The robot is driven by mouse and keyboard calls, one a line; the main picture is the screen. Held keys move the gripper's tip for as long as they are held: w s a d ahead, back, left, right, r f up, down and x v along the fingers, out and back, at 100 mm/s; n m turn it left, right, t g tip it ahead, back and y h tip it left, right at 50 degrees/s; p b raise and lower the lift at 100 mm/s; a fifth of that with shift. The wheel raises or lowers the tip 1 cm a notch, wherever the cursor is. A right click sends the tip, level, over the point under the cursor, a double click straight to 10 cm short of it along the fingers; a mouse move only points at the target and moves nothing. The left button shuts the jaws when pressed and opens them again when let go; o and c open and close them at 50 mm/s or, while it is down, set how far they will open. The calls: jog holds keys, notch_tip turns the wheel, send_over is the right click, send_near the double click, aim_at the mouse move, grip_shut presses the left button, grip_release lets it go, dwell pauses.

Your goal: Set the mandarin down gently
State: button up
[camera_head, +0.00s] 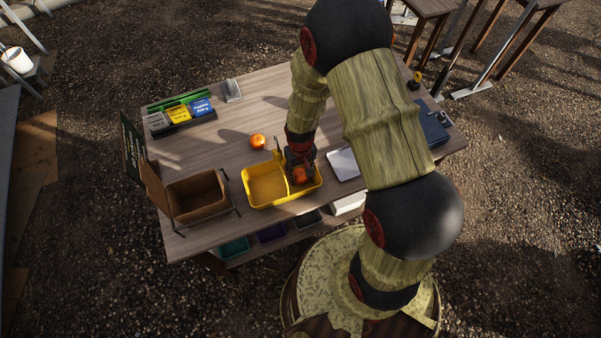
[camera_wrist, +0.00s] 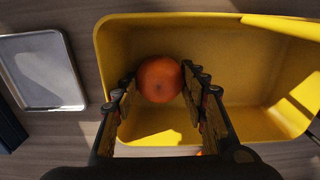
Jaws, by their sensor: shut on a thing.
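An orange mandarin (camera_wrist: 160,79) is between the fingers of my gripper (camera_wrist: 163,88), which is shut on it. In the head view the mandarin (camera_head: 300,175) shows at the right end of the yellow two-part tray (camera_head: 262,205). In the wrist view the yellow tray (camera_wrist: 110,60) lies around and below the mandarin. I cannot tell whether the mandarin touches the tray floor. A second mandarin (camera_head: 258,141) lies on the table behind the tray. A sliver of orange (camera_wrist: 201,153) shows low between the fingers.
The wooden table (camera_head: 225,145) has free room behind the tray. A brown open box (camera_head: 196,194) stands left of the tray. A flat silver plate (camera_head: 343,163) lies to the right, also in the wrist view (camera_wrist: 42,70). Coloured cards (camera_head: 179,112) stand at the back left.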

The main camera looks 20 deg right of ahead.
jog(key=shift+f, duration=0.2)
dwell(0.6)
jog(key=o, duration=1.3)
jog(key=shift+c, duration=0.2)
jog(key=shift+o, duration=0.5)
jog(key=shift+r, duration=0.1)
notch_tip(320, 180, up, 13)
jog(key=p, duration=0.9)
